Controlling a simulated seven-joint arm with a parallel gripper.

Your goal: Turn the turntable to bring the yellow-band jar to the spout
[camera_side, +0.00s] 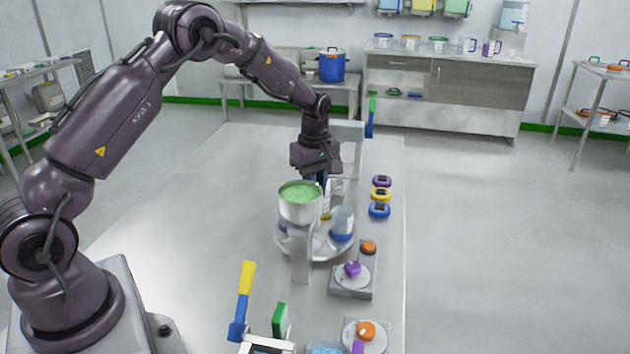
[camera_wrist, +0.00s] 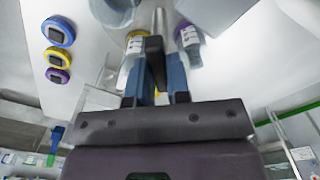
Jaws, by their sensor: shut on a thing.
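The round grey turntable (camera_side: 318,250) stands on the bench, partly hidden by a metal hopper of green granules (camera_side: 300,193) on a post. A blue-band jar (camera_side: 342,222) sits at its front right. A jar with a yellow band (camera_side: 326,208) shows just behind the hopper, mostly hidden. A bit of purple shows left of the post. My gripper (camera_side: 320,182) points down behind the hopper. In the wrist view my gripper (camera_wrist: 156,72) is shut on a dark upright peg (camera_wrist: 155,50), with jars on both sides of it. The spout cannot be made out clearly.
Purple, yellow (camera_side: 381,194) and blue rings lie right of the turntable. A box with a purple knob (camera_side: 352,270) and an orange button stands in front. A yellow-and-blue handle (camera_side: 242,300) rises at the front edge. The bench left of the turntable is clear.

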